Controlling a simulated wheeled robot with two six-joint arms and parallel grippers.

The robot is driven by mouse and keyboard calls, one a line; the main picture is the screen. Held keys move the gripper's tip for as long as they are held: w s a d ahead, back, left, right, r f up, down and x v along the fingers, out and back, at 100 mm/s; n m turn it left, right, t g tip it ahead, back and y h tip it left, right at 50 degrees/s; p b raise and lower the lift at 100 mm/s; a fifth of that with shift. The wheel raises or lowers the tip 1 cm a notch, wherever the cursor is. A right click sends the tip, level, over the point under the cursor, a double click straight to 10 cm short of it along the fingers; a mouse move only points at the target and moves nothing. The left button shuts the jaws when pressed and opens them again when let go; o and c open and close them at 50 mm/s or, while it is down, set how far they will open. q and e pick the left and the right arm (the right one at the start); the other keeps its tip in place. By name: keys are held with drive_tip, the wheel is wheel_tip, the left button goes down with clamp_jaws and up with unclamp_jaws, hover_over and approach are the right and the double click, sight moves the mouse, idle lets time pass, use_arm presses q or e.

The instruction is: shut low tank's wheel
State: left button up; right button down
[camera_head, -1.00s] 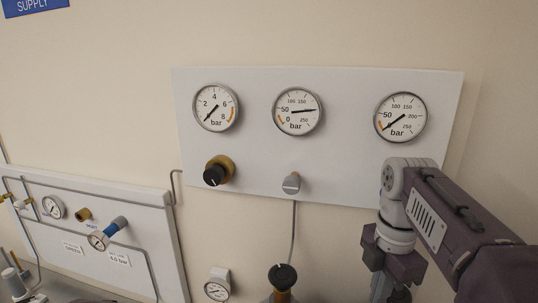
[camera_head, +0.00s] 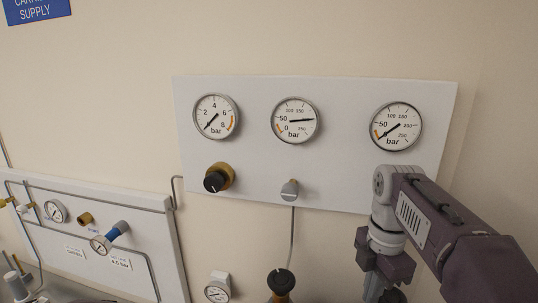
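A black hand wheel (camera_head: 281,281) on a brass valve stands at the bottom edge, below the middle gauge. Its lower part is cut off, and the tank under it is out of view. My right arm comes in from the right and points down. My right gripper (camera_head: 384,291) shows only in part at the bottom edge, to the right of the wheel and apart from it. Its fingertips are not clear. My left gripper is not in view.
A white panel (camera_head: 250,170) carries the gauges, a black knob (camera_head: 216,180) and a grey lever (camera_head: 289,190). A small gauge (camera_head: 218,290) is left of the wheel. Another panel (camera_head: 75,239) with pipes and a blue-handled regulator is at the left.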

drive_tip(key=shift+w, duration=0.15)
wheel_tip(320, 180, up, 6)
drive_tip(key=p, duration=0.3)
